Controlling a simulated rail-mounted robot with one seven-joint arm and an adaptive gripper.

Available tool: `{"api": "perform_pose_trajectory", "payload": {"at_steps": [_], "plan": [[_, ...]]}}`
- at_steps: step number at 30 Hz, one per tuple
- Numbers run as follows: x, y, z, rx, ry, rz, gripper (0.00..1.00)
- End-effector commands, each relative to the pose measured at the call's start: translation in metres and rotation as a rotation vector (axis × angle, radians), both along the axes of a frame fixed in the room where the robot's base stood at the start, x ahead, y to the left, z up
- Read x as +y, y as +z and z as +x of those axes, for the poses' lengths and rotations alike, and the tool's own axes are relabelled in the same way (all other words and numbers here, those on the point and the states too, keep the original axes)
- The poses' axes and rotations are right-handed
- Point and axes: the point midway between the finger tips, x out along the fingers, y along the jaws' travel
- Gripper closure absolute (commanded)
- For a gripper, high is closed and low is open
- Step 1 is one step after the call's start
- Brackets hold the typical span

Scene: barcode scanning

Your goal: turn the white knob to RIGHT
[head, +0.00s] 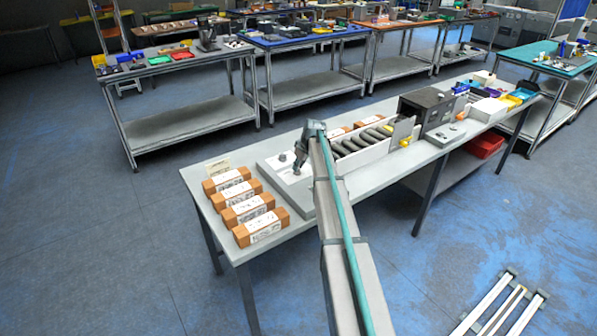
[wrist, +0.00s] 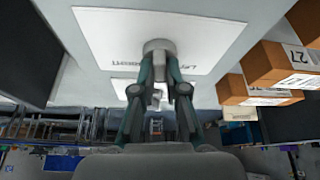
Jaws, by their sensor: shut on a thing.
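The white knob (wrist: 158,46) shows in the wrist view as a pale round piece in front of a white label plate (wrist: 112,22). The plate carries dark, upside-down lettering, partly hidden and hard to read. My gripper (wrist: 158,60) is shut on the knob, with a fingertip at each side of it. In the head view my gripper (head: 297,171) reaches down to the grey panel (head: 270,168) at the left end of the conveyor unit. The knob's pointing direction cannot be told.
Several brown boxes with white labels (head: 247,208) lie left of the panel on the table; some show close at right in the wrist view (wrist: 290,62). Dark conveyor rollers (head: 362,138) and a black box-shaped machine (head: 428,108) stand to the right.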

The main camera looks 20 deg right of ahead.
Motion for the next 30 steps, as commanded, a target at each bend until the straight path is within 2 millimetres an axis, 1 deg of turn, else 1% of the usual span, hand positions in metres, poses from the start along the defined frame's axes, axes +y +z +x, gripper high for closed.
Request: {"api": "perform_pose_trajectory", "payload": {"at_steps": [1, 18, 24, 30], "plan": [[0.0012, -0.0029, -0.0011, -0.002, -0.042, -0.002, 1.00], [0.0038, -0.0009, 0.0006, -0.002, -0.571, -0.002, 1.00], [0.0036, -0.0007, 0.0008, 0.000, -0.717, 0.000, 1.00], [0.0045, -0.0003, 0.0010, 0.001, -0.811, 0.000, 1.00]]}}
